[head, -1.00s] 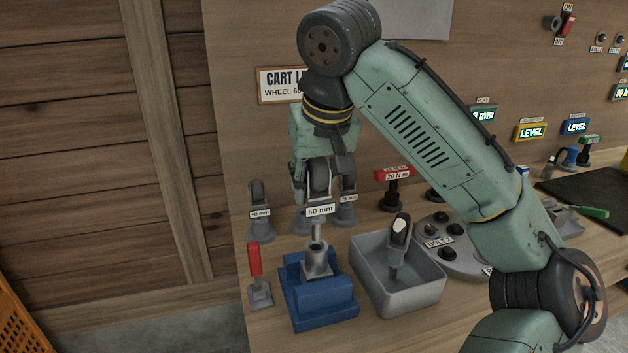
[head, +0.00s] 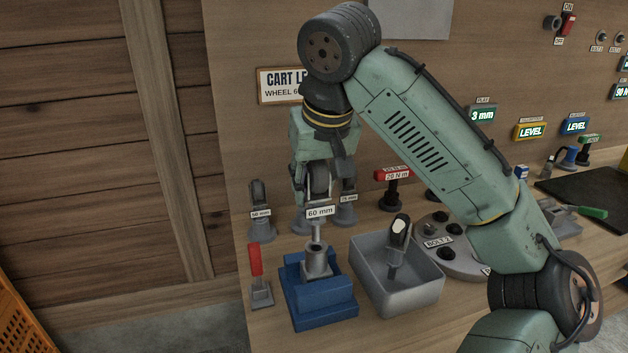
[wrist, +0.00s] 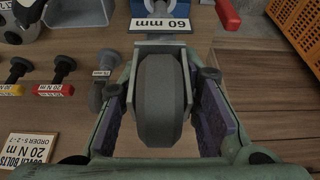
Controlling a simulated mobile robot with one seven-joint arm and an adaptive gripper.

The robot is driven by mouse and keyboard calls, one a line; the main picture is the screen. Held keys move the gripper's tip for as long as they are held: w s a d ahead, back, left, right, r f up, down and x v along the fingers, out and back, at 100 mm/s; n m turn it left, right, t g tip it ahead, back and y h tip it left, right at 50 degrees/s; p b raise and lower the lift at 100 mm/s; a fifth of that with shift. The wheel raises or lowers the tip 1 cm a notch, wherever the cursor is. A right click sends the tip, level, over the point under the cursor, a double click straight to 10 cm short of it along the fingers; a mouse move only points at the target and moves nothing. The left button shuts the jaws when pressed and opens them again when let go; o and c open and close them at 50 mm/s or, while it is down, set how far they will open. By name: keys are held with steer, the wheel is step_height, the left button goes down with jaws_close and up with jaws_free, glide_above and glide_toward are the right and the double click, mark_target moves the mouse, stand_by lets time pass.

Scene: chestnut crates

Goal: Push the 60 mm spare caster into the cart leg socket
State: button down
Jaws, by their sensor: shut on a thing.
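My gripper (head: 318,180) is shut on the 60 mm caster (head: 319,195), which hangs upright with its white label in front and its stem pointing down. In the wrist view the dark caster wheel (wrist: 160,100) sits between the two fingers of my gripper (wrist: 163,95). The cart leg socket (head: 317,264) is a grey metal tube standing in a blue block (head: 322,306). The stem is right above the socket's mouth; I cannot tell whether its tip has entered. In the wrist view the socket is hidden behind the caster and its label.
A 50 mm caster (head: 260,212) stands at the left and a 75 mm caster (head: 347,208) behind the held one. A red-handled tool (head: 256,262) stands left of the block. A grey bin (head: 402,297) is close on the right. A red 20 N m tool (head: 394,186) stands behind.

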mark_target(314, 211)
steer(key=shift+f+b, duration=1.7)
steer(key=shift+f, duration=1.05)
steer(key=c, duration=1.1)
jaws_free()
steer(key=shift+r, duration=0.1)
steer(key=v, duration=1.1)
steer(key=shift+s+r, duration=0.25)
steer(key=shift+r, duration=0.1)
